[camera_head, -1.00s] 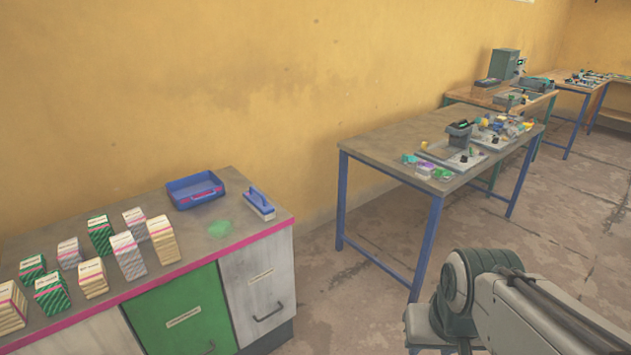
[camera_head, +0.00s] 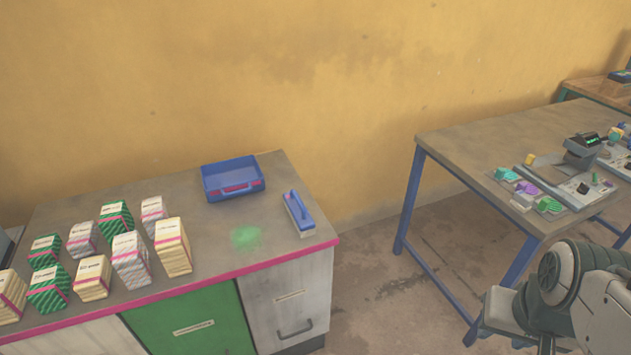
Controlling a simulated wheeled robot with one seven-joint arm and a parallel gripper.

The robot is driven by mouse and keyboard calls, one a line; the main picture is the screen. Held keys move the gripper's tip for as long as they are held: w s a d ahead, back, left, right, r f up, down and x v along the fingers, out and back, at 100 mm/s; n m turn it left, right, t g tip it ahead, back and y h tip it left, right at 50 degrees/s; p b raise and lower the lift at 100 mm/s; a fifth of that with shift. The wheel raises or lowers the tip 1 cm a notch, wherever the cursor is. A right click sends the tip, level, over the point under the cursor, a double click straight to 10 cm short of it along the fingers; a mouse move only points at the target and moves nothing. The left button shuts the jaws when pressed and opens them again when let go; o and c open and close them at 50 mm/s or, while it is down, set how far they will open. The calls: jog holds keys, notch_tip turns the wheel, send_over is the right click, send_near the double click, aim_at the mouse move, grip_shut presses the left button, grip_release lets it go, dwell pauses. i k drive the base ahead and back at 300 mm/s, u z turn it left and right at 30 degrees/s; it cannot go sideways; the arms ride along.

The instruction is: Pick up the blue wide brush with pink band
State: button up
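The blue wide brush (camera_head: 298,214) lies on the right end of the near counter (camera_head: 213,215), close to its right edge. It has a blue handle on top and pale bristles below. A pink band is too small to make out clearly. A patch of green powder (camera_head: 246,237) lies to its left, and a blue tray (camera_head: 232,180) stands behind and to the left. My arm shows at the lower right, well apart from the brush. My gripper's fingertips are not in view.
Several striped boxes (camera_head: 130,260) stand on the counter's left and middle. A second table (camera_head: 480,150) with a small device (camera_head: 582,150) and coloured pieces stands to the right. Bare floor (camera_head: 375,270) lies between the counter and that table.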

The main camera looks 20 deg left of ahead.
aim_at(302, 221)
jog(key=u, duration=0.6)
jog(key=i, duration=0.8)
jog(key=u, duration=1.2)
jog(key=i, duration=0.3)
jog(key=u, duration=0.2)
